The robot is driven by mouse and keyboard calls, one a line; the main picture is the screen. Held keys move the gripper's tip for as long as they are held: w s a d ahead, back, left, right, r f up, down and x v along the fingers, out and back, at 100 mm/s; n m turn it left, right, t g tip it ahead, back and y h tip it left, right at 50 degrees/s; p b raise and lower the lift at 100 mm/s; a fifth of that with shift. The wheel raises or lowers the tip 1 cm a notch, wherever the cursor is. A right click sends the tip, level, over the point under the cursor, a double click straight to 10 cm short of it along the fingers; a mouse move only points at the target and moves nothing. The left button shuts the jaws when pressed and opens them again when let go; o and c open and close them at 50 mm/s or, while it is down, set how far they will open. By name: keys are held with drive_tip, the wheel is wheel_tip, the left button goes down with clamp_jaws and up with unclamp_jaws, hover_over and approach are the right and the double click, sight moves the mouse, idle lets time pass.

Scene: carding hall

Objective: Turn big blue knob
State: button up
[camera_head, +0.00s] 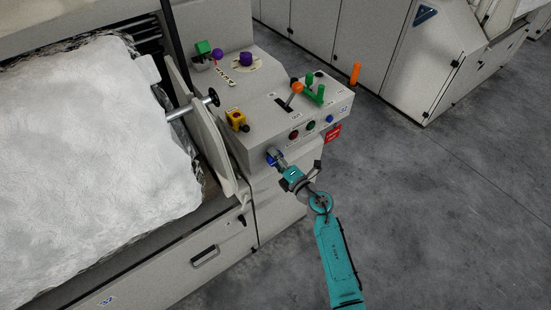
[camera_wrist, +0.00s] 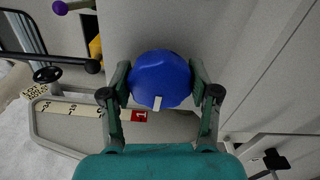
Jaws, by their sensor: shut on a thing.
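The big blue knob (camera_wrist: 160,78) is on the front face of the grey control box, with a white pointer mark at its lower edge in the wrist view. My gripper (camera_wrist: 162,84) has a finger on each side of the knob and is shut on it. In the head view the knob (camera_head: 272,155) shows as a small blue patch at the box's left front, partly hidden by my gripper (camera_head: 276,160). A scale strip (camera_wrist: 85,109) with a red end (camera_wrist: 139,116) lies below and left of the knob in the wrist view.
The control box (camera_head: 262,132) also carries an orange-topped lever (camera_head: 297,88), a green handle (camera_head: 315,95), a yellow part (camera_head: 236,120), a purple knob (camera_head: 246,59) and small buttons. A black handwheel (camera_head: 213,97) stands left. White fibre (camera_head: 90,150) fills the left. Grey floor (camera_head: 440,210) is clear at right.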

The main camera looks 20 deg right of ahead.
idle(0.4)
drive_tip(key=o, duration=1.2)
drive_tip(key=shift+c, duration=0.2)
drive_tip(key=shift+s, duration=0.1)
drive_tip(key=v, duration=1.2)
